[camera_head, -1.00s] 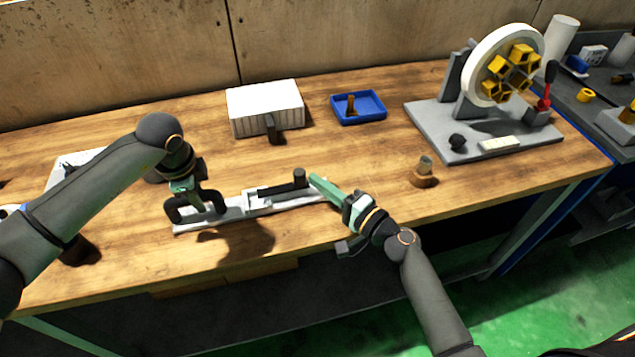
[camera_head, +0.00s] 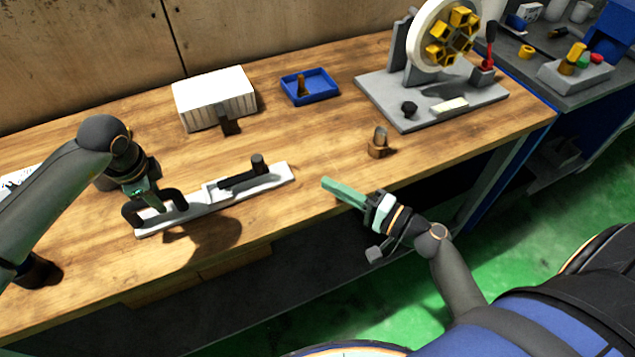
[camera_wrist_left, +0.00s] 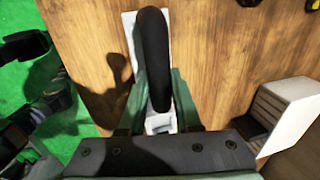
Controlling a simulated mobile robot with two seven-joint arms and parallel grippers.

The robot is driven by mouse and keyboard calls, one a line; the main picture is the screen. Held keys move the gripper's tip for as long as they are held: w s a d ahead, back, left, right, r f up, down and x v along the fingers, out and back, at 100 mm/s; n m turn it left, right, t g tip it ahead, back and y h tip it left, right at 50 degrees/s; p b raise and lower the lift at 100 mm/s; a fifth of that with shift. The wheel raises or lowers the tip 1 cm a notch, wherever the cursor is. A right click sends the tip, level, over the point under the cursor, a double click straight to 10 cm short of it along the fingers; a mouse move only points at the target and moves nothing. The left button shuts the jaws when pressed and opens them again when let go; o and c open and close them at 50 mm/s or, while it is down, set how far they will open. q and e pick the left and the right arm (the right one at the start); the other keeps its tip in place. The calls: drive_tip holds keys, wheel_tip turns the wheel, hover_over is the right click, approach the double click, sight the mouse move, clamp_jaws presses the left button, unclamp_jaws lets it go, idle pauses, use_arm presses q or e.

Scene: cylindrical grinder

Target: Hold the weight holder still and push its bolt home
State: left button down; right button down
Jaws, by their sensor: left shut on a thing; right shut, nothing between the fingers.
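The weight holder (camera_head: 203,200) is a long pale grey bar lying flat on the bench, with a black loop handle at its left end. Its dark bolt (camera_head: 240,179), with an upright knob, lies along the bar's middle. My left gripper (camera_head: 155,205) is shut on the black handle, which also shows between its fingers in the left wrist view (camera_wrist_left: 152,60). My right gripper (camera_head: 325,184) is shut and empty, with its green fingers pointing left, to the right of the bar's end and apart from it. The bolt's inner end is too small to make out.
A white ribbed box (camera_head: 214,97) and a blue tray (camera_head: 310,86) stand behind the holder. A small brown cylinder piece (camera_head: 379,142) is to the right. A grey stand with a white wheel (camera_head: 445,40) is at the back right. The bench front edge is near the right gripper.

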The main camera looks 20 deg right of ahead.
use_arm(q)
drive_tip(key=shift+a, duration=0.1)
drive_tip(key=c, duration=0.5)
unclamp_jaws()
drive_tip(key=shift+r, duration=0.1)
drive_tip(key=r, duration=0.4)
drive_tip(key=s+r, duration=0.1)
drive_tip(key=r, duration=0.2)
drive_tip(key=s+r, duration=0.1)
drive_tip(key=r, duration=0.3)
drive_tip(key=shift+s+r, duration=0.15)
drive_tip(key=shift+r, duration=0.15)
